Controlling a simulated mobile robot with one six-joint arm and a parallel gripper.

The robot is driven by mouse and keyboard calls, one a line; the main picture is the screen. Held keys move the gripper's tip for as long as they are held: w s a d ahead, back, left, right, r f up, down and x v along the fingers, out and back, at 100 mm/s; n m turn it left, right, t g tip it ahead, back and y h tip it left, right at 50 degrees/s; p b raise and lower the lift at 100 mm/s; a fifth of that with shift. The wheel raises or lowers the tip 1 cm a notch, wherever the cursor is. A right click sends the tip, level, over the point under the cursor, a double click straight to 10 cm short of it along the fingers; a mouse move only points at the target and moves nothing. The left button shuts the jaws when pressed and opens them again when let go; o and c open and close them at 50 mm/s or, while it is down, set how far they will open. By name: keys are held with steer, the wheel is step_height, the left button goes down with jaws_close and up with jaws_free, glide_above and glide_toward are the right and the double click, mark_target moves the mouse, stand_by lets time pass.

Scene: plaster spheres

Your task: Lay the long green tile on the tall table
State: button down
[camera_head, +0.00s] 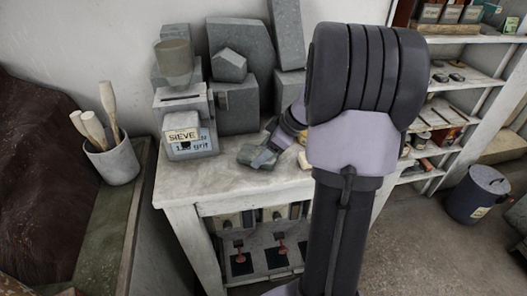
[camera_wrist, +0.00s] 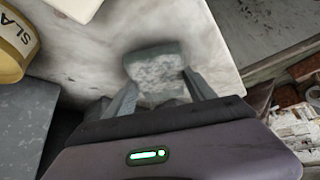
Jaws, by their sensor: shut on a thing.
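My gripper (camera_wrist: 160,82) is shut on a grey-green tile with a mottled face (camera_wrist: 153,66), held between its two fingers. Its far part is hidden by the fingers and gripper body, so I cannot tell its full length. In the head view my gripper (camera_head: 264,150) is over the white table's pale, stained top (camera_head: 215,182), near its middle front. The tile is low over or on that top; I cannot tell if it touches. My arm hides the right part of the table in the head view.
Grey blocks (camera_head: 233,105) and a box labelled SIEVE (camera_head: 186,135) stand at the table's back left. A cup with wooden tools (camera_head: 112,160) is further left. Shelves (camera_head: 455,75) and a blue bin (camera_head: 478,195) are right. The table's front left is clear.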

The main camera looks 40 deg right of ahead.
steer(key=shift+f+b, duration=0.4)
steer(key=shift+c, duration=1.2)
jaws_free()
steer(key=shift+r+p, duration=1.05)
steer(key=shift+r, duration=1)
